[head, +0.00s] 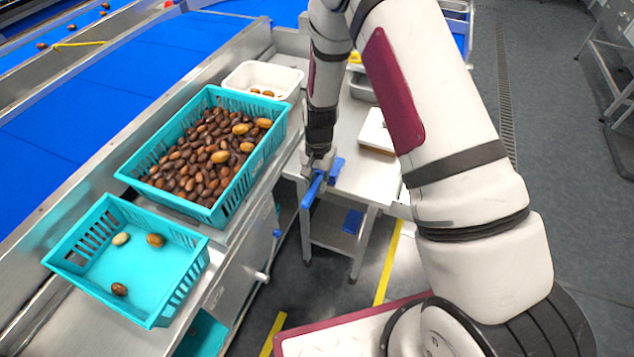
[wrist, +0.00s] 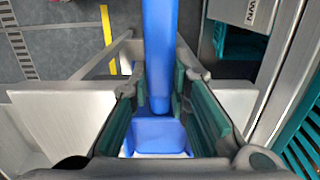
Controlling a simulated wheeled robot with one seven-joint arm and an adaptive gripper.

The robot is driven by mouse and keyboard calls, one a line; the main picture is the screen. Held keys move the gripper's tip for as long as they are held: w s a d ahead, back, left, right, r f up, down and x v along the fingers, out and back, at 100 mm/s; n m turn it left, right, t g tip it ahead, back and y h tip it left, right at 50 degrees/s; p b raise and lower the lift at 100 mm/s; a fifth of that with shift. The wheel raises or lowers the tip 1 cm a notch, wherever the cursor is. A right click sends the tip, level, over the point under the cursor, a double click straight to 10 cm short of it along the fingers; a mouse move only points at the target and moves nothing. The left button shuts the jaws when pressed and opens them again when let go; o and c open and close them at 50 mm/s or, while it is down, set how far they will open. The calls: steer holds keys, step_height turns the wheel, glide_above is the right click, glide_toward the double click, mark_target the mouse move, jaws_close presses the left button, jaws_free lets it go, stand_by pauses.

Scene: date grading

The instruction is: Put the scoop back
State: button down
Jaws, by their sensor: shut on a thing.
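The blue scoop (head: 311,191) is in my gripper (head: 318,162), in the head view above the left edge of a small steel side table (head: 352,176). In the wrist view, the scoop's long blue handle (wrist: 158,45) runs up between the green-padded fingers of my gripper (wrist: 160,88). The fingers are shut on it. A wider blue part of the scoop shows lower down, near the table. Whether the scoop touches the table cannot be told.
A teal crate full of dates (head: 131,178) and a teal crate with a few dates (head: 95,285) stand on the steel bench at left. A white tub (head: 285,78) is behind. A white item (head: 376,133) and grey tray (head: 361,88) are on the side table.

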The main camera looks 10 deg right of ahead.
steer(key=shift+f, duration=0.15)
steer(key=c, duration=1.5)
jaws_free()
step_height(320, 180, up, 13)
step_height(320, 180, up, 11)
steer(key=n+t, duration=0.1)
steer(key=n, duration=0.1)
glide_above(318, 180)
steer(key=s+d, duration=0.1)
steer(key=s, duration=0.2)
steer(key=s+d+r+n+t, duration=0.1)
steer(key=s+r, duration=0.4)
steer(key=s, duration=0.2)
steer(key=s+d+r+n+t, duration=0.1)
steer(key=s+r+n+t, duration=0.1)
steer(key=s+r, duration=0.4)
steer(key=s+d+r+n+t, duration=0.1)
steer(key=s+r, duration=0.4)
steer(key=s, duration=0.5)
steer(key=shift+s+d+r+n+b, duration=0.1)
steer(key=shift+d+r+n+b, duration=0.2)
steer(key=shift+d+n, duration=0.3)
